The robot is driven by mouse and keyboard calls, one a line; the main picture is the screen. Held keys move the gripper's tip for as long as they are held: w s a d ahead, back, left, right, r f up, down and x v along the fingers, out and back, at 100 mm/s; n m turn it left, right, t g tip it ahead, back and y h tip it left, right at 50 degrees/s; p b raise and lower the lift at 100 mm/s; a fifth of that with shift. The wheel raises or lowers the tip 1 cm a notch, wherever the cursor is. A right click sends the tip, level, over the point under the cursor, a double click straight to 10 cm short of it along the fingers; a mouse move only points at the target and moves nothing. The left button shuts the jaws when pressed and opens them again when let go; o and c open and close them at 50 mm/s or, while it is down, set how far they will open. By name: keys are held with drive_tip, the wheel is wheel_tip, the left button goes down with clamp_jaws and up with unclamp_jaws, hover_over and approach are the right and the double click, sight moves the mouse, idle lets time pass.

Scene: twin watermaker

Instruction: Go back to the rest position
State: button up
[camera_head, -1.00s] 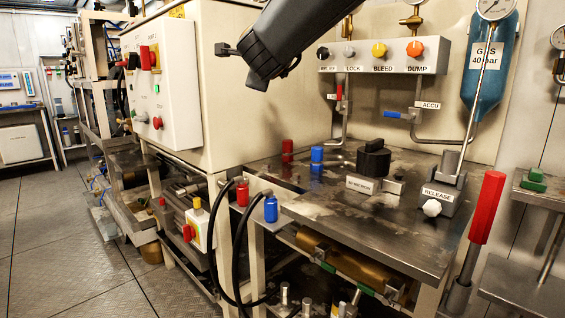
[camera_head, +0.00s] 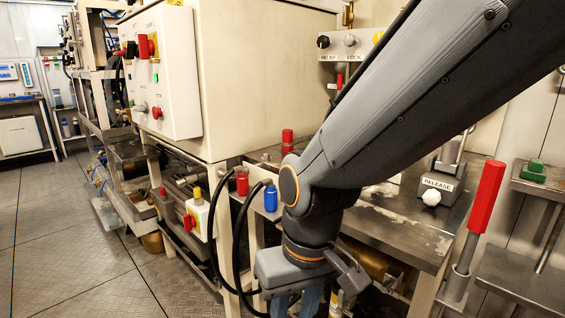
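My arm reaches in from the upper right and bends down at the middle of the view. My gripper (camera_head: 305,280) is at the lower middle, in front of the steel bench (camera_head: 400,235) and below its top. My arm hides much of the bench top and part of the valve panel (camera_head: 340,72).
A white control box (camera_head: 178,85) is at left. A red-capped (camera_head: 242,182) and a blue-capped hose fitting (camera_head: 271,198) are close left of my arm. A red lever (camera_head: 487,196) and the release block (camera_head: 438,185) are at right. The floor (camera_head: 70,235) is clear at left.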

drive_tip(key=s+d+r+m+p, duration=0.1)
drive_tip(key=d+r+m+p, duration=0.1)
drive_tip(key=d+r+p, duration=0.7)
drive_tip(key=s+d+r+m+h+p, duration=0.1)
drive_tip(key=s+d+r+m+p, duration=0.1)
drive_tip(key=d+r+p, duration=0.6)
wheel_tip(320, 180, up, 2)
drive_tip(key=p, duration=0.7)
drive_tip(key=shift+d+r+m+g+p, duration=0.15)
drive_tip(key=shift+d+m+g+p, duration=0.15)
drive_tip(key=shift+d+p, duration=0.1)
drive_tip(key=shift+o, duration=0.2)
drive_tip(key=shift+s+a, duration=0.1)
drive_tip(key=shift+a, duration=0.05)
